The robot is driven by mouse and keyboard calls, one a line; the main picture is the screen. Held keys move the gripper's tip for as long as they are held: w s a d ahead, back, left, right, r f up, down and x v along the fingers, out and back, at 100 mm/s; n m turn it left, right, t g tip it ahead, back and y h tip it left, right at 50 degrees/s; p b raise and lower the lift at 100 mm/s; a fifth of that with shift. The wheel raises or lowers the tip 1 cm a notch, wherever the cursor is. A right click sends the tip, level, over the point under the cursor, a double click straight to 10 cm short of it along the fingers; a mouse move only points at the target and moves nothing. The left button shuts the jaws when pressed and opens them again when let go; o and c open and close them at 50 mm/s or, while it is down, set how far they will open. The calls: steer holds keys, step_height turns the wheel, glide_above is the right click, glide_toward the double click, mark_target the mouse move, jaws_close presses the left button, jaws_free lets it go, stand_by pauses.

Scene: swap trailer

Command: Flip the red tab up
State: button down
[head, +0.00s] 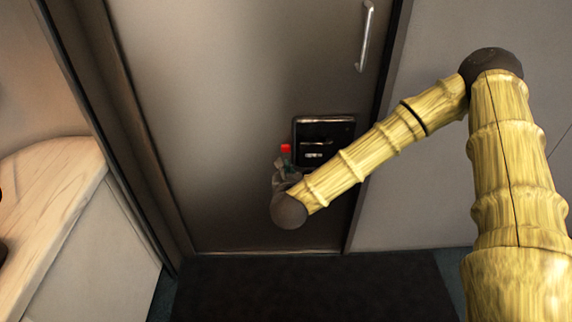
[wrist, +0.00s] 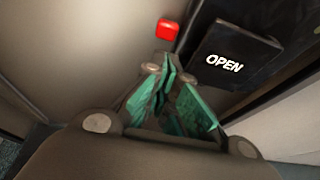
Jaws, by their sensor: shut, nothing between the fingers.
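The red tab (head: 286,149) is a small red block on the grey door, just left of a black panel (head: 324,119). In the wrist view the red tab (wrist: 167,30) lies just beyond my fingertips, with a small gap seen between them. My gripper (head: 285,165) is low at the door, just below the tab. In the wrist view my gripper (wrist: 167,68) has its green-padded fingers shut with nothing between them. The black panel also shows there, with a plate (wrist: 232,58) reading OPEN.
The grey door (head: 230,60) fills the middle and has a metal handle (head: 365,35) at upper right. A wooden-topped counter (head: 50,190) stands at the left. A dark mat (head: 310,290) lies on the floor before the door. My arm reaches in from the right.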

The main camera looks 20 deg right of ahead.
steer(key=shift+v, duration=2.1)
steer(key=shift+f, duration=0.1)
steer(key=s+a+f+n+g+y, duration=0.2)
steer(key=s+a+f+n+y, duration=0.15)
steer(key=s+f+n, duration=0.4)
steer(key=s+a+f+n+g+y, duration=0.2)
steer(key=s+a+f+n, duration=0.25)
steer(key=f+n, duration=0.6)
steer(key=s+d+f+n+g, duration=0.2)
steer(key=s+f+n+g, duration=0.1)
steer(key=s+f+n, duration=0.4)
steer(key=s+d+f+n+g, duration=0.35)
steer(key=s+n, duration=0.25)
steer(key=s, duration=0.3)
steer(key=s+d+f+n+g+h, duration=0.1)
steer(key=s+d+f+n+g, duration=0.15)
steer(key=s+d+n, duration=0.45)
step_height(320, 180, up, 22)
steer(key=s+a+p, duration=0.1)
steer(key=s+p, duration=0.1)
steer(key=p, duration=1.9)
steer(key=shift+a+n+g, duration=0.3)
steer(key=shift+a+n, duration=0.05)
steer(key=shift+n, duration=0.05)
steer(key=shift+s+f+h, duration=0.15)
steer(key=shift+h, duration=0.1)
